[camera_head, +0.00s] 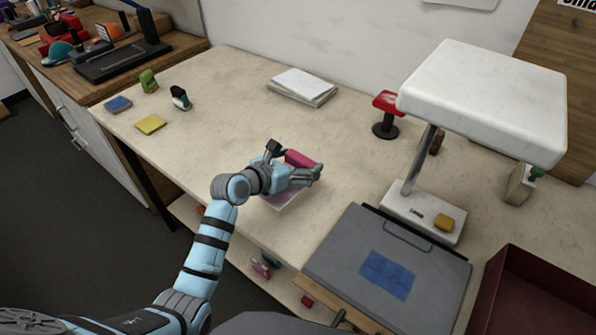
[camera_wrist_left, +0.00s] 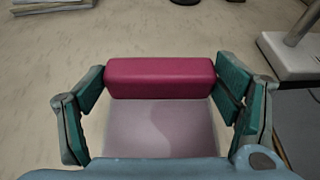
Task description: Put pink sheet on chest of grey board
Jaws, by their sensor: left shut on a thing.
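My left gripper (camera_head: 295,160) is over the middle of the table, its fingers shut on the two ends of a bright pink bar (camera_head: 301,158). The bar also shows in the left wrist view (camera_wrist_left: 160,77). A pale pinkish sheet (camera_wrist_left: 160,128) lies between the bar and my palm there. In the head view the sheet (camera_head: 286,197) shows partly under the gripper; I cannot tell whether it is joined to the bar. The grey board (camera_head: 335,240) lies flat at the front right, apart from the gripper, with a blue rectangle (camera_head: 388,274) on it. My right gripper is not in view.
A dark red box (camera_head: 530,300) is at the right. A red-topped stamp (camera_head: 388,102) and a paper stack (camera_head: 303,85) are behind. The left tabletop is mostly clear.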

